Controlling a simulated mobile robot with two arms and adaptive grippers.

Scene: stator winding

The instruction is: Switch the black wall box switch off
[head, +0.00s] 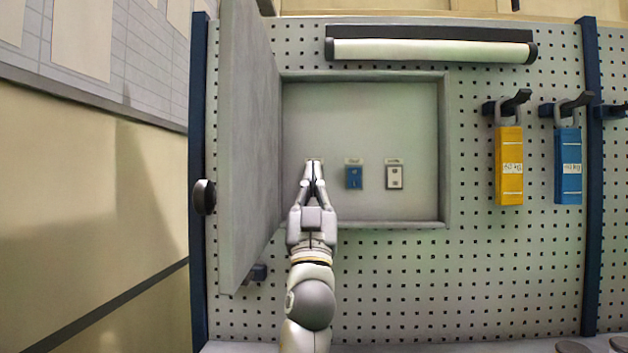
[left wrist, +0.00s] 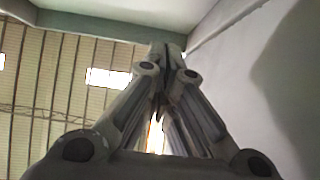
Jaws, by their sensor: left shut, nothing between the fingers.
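The wall box (head: 360,115) is a grey recessed box on the pegboard, with its door (head: 250,150) swung open to the left. My left gripper (head: 314,170) is shut and empty, and its fingertips point into the box at the left end of a row of switches. No black switch can be made out; the spot behind the fingertips is covered by them. A blue switch (head: 354,177) and a white switch (head: 394,177) sit to the right of the fingers, apart from them. The left wrist view shows the closed fingers (left wrist: 166,55) close to a grey surface. My right gripper is not in view.
The open door stands close to the left of my left arm. A lamp bar (head: 430,50) is above the box. Yellow (head: 509,165) and blue (head: 567,165) padlock-like items hang at the right. The pegboard below the box is mostly clear.

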